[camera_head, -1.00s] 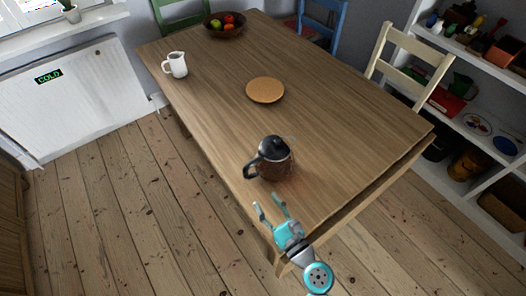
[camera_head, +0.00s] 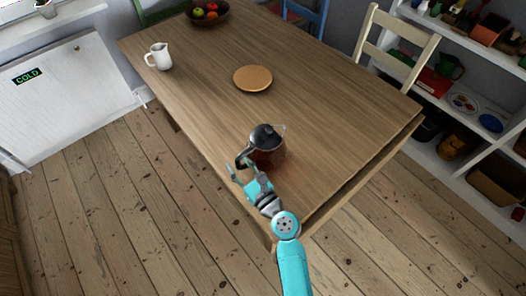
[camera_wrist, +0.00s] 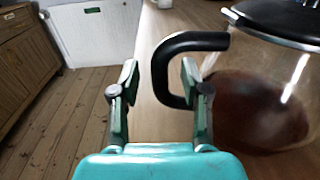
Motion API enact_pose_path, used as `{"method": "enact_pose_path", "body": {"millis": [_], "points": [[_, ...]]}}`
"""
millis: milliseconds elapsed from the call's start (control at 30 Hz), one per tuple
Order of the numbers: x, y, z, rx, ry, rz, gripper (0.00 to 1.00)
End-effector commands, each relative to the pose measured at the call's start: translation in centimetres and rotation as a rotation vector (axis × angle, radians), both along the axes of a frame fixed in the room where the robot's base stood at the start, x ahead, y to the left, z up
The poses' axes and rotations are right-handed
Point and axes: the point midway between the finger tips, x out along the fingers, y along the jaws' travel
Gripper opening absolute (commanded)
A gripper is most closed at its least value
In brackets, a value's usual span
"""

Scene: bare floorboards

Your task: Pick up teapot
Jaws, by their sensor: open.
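The teapot (camera_head: 266,146) stands upright near the front corner of the wooden table. It has clear glass walls, a black lid, a black handle and brown liquid inside. In the wrist view the teapot (camera_wrist: 262,105) fills the right side, and its handle (camera_wrist: 160,70) reaches left towards the fingers. My gripper (camera_head: 238,170) is open at the table edge, just in front of the handle. In the wrist view my gripper (camera_wrist: 160,82) has its fingers apart, with the handle's outer curve between or just beyond the tips; I cannot tell whether they touch.
The wooden table (camera_head: 205,98) also holds a white jug (camera_head: 159,57), a round tan board (camera_head: 253,78) and a fruit bowl (camera_head: 208,13). A cream chair (camera_head: 400,50) stands at its far side, with shelves on the right. The tabletop between the teapot and board is clear.

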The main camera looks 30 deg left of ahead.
Motion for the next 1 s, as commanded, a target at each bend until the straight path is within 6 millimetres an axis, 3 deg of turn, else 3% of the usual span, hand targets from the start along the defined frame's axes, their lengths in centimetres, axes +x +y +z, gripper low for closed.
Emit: {"method": "enact_pose_path", "body": {"millis": [367,533,1000], "points": [[0.42,0.9,-0.03,-0.001,0.0,0.0,0.44],[0.41,0.88,-0.03,0.0,0.001,0.0,0.01],[0.45,0.9,0.16,0.001,-0.002,0.0,0.0]]}}
